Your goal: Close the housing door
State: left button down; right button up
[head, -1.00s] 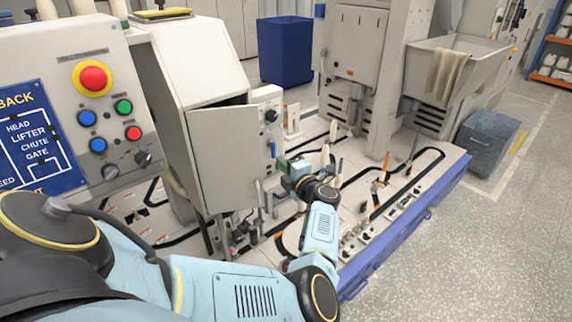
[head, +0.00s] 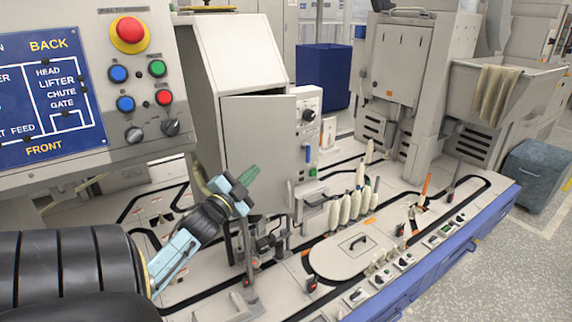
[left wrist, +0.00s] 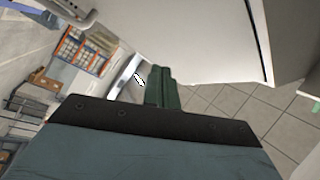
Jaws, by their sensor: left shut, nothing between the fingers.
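The housing door (head: 258,150) is a plain light grey panel on the front of the grey housing (head: 220,65). It stands ajar, with a dark gap along its top edge. My left gripper (head: 247,175) is shut and empty, in front of the door's lower left part in the head view. I cannot tell whether it touches the door. In the left wrist view, the green fingertips (left wrist: 162,86) are together beside a large pale panel (left wrist: 215,40), which I cannot surely identify as the door. My right gripper is not in view.
A control panel (head: 75,85) with coloured buttons stands at the left. Several bobbins (head: 345,208) stand on the tray deck (head: 345,258) to the right of the door. A slim post (head: 245,260) rises below the gripper. A blue bin (head: 322,75) stands behind.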

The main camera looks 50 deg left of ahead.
pick_arm(q)
jog(key=d+f+m+g+h+b, duration=0.25)
jog(key=d+f+m, duration=0.2)
jog(key=m, duration=0.35)
jog(key=h+b, duration=0.1)
jog(key=b, duration=0.2)
send_near(286, 175)
jog(key=w+d+r, duration=0.1)
jog(key=w+d, duration=0.3)
jog(key=w, duration=0.1)
jog(key=shift+w+a+t+b, duration=0.45)
jog(key=shift+w+a+b, duration=0.2)
jog(key=shift+w+a, duration=0.5)
jog(key=shift+w+a+r, duration=0.1)
jog(key=shift+w+a, duration=0.25)
jog(key=shift+a, duration=0.25)
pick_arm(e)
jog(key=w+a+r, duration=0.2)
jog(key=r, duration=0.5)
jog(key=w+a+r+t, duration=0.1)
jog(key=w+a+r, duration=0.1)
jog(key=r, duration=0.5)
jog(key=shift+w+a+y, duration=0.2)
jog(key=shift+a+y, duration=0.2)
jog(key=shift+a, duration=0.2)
